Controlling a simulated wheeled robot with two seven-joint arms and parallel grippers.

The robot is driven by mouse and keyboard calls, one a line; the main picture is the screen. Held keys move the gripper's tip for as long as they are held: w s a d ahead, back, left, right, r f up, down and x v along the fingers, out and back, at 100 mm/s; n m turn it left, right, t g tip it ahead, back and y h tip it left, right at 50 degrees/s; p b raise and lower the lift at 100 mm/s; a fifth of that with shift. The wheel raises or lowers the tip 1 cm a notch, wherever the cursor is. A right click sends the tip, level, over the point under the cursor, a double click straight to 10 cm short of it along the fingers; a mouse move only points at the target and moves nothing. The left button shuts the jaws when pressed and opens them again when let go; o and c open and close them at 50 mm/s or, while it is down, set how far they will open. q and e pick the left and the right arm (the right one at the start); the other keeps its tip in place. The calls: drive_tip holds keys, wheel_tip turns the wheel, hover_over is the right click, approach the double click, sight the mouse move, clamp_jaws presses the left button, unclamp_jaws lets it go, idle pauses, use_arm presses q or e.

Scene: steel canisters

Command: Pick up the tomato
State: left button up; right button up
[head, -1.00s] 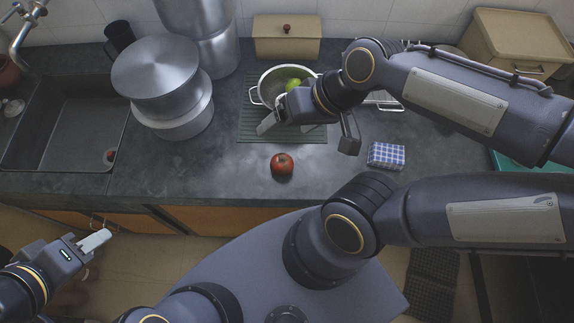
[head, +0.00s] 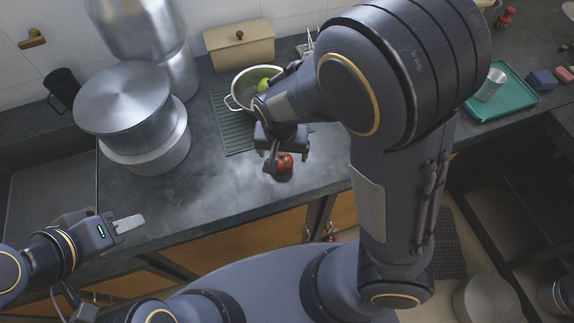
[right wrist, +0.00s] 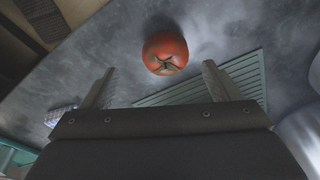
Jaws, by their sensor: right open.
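The red tomato (head: 284,163) lies on the dark counter near its front edge, partly covered by my right gripper (head: 272,164) in the head view. In the right wrist view the whole tomato (right wrist: 165,53) shows with its green stem, ahead of and between the two spread fingers (right wrist: 155,82). The right gripper is open and empty, and no finger is seen touching the tomato. My left gripper (head: 128,223) is at the left, in front of the counter and away from the tomato; only one pale finger is clear.
A teal tray (head: 512,98) with a metal cup (head: 491,84) is far right.

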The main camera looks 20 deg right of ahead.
sight(280, 159)
drive_tip(key=f, duration=0.2)
drive_tip(key=w+f, duration=0.1)
drive_tip(key=f, duration=0.4)
drive_tip(key=shift+w+b, duration=0.3)
drive_tip(key=shift+b, duration=0.05)
drive_tip(key=shift+r, duration=0.1)
drive_tip(key=c, duration=1.1)
